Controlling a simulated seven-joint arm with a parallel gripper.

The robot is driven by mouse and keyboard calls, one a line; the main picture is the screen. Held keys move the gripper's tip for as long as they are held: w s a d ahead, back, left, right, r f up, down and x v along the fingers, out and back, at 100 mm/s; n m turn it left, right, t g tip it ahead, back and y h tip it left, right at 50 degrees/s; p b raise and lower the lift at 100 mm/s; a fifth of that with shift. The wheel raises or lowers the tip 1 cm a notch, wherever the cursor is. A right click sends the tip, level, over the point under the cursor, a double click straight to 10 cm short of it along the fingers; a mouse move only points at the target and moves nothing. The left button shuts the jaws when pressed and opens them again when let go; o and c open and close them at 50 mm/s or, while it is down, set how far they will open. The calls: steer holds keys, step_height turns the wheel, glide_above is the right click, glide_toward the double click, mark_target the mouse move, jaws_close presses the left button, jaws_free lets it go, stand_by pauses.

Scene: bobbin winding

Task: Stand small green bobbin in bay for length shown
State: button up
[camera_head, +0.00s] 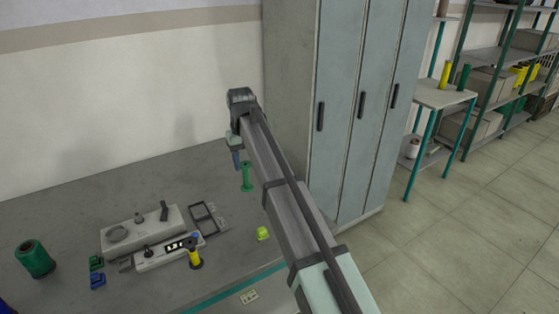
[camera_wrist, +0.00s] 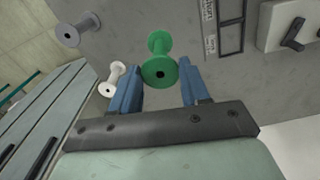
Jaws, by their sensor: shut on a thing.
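My gripper (camera_wrist: 160,88) is shut on a small green bobbin (camera_wrist: 160,62), held between its blue fingers above the grey table. In the head view the green bobbin (camera_head: 247,177) hangs roughly upright below the gripper (camera_head: 238,160). A dark-framed holder with open bays (camera_head: 203,218) lies on the table, with pale labels beside it; it shows partly in the wrist view (camera_wrist: 243,25). A grey winding machine (camera_head: 145,229) has a dark display (camera_head: 182,244) with white characters I cannot read clearly.
A yellow-and-black bobbin (camera_head: 195,258) stands by the display. A large green spool (camera_head: 35,258), blue block (camera_head: 97,281) and lime piece (camera_head: 263,233) are on the table. A grey bobbin (camera_wrist: 80,30) and white bobbin (camera_wrist: 112,79) show in the wrist view. Lockers (camera_head: 345,110) stand behind my arm.

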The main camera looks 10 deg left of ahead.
steer(key=s+a+f+n, duration=0.1)
steer(key=s+a, duration=0.2)
steer(key=a, duration=0.5)
steer(key=s+a+f, duration=0.2)
steer(key=s+a, duration=0.1)
steer(key=a, duration=0.6)
steer(key=shift+w+d+f, duration=0.1)
steer(key=shift+f, duration=1.05)
steer(key=shift+w+f, duration=0.1)
steer(key=shift+f, duration=1)
steer(key=shift+f, duration=0.9)
steer(key=o, duration=0.9)
steer(key=shift+r, duration=0.1)
steer(key=shift+r, duration=3.45)
steer(key=shift+d, duration=0.1)
